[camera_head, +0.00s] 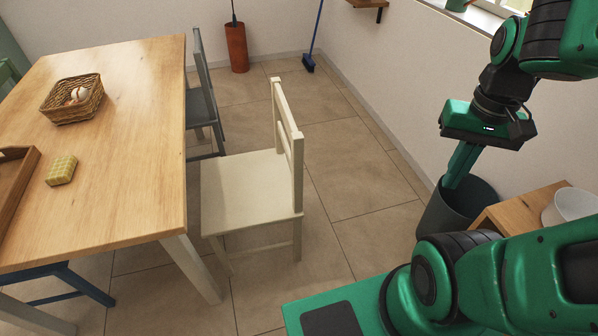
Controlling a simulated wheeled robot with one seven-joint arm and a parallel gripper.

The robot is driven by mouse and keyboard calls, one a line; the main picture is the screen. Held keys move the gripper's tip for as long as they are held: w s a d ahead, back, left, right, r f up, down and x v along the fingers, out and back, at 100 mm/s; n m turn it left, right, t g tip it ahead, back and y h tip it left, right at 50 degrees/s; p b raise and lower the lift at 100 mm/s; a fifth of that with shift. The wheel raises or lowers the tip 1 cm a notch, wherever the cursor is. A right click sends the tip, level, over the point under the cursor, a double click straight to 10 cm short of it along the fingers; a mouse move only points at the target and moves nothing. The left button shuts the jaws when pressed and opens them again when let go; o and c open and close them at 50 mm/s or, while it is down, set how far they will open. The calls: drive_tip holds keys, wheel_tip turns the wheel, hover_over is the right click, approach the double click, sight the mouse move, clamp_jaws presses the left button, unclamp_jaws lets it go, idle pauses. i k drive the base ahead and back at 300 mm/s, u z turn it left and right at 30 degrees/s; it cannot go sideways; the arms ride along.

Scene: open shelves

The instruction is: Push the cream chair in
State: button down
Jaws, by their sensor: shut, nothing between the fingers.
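The cream chair (243,191) stands upright on the tiled floor at the right side of the wooden table (128,125). Its seat points left toward the table and its backrest is on the right, away from the table. The seat's left edge is close to the table's right edge, and most of the seat is clear of the tabletop. My gripper (457,180) is at the right, fingers pointing down and shut, with nothing held. It is apart from the chair, with open floor between them, and shows in front of a dark bin.
A dark grey chair (203,95) stands beyond the cream one at the table. The dark bin (436,222) and a small wooden table (528,207) with a white bowl (572,207) are at the right. A blue chair (62,278) is at lower left. Floor right of the cream chair is clear.

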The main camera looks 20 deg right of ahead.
sight(245, 192)
drive_tip(key=u, duration=0.1)
drive_tip(key=i, duration=1)
drive_tip(key=z, duration=0.1)
